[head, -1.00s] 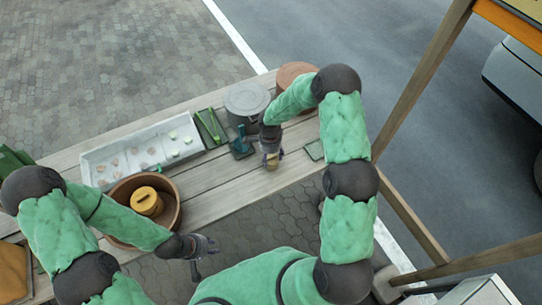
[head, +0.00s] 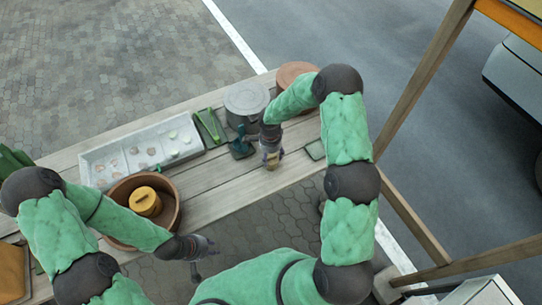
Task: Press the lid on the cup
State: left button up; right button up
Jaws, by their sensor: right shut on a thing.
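My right gripper (head: 271,157) points down at the plank table, right of the teal tool. It is shut on a small tan and purplish thing (head: 272,163), mostly hidden by the fingers and low over the planks or on them. I cannot tell whether this is the cup, the lid or both. No other cup or lid can be made out with certainty. My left gripper (head: 205,257) is off the table's front edge, empty, with its fingers apart.
A white tray (head: 92,160) with several small pieces lies on the plank table (head: 225,178). A brown bowl (head: 174,205) holds a yellow thing (head: 145,201). A green tray (head: 210,127), teal tool (head: 241,147), grey round container (head: 246,98), terracotta round thing (head: 294,72) and green pad (head: 315,150) stand near.

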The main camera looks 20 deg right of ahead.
jog(key=shift+f+b, duration=0.45)
jog(key=shift+b, duration=0.9)
dwell(1.4)
jog(key=o, duration=0.8)
jog(key=shift+o, duration=1.2)
jog(key=shift+r, duration=0.1)
jog(key=shift+r+p, duration=0.85)
jog(key=shift+r, duration=2.05)
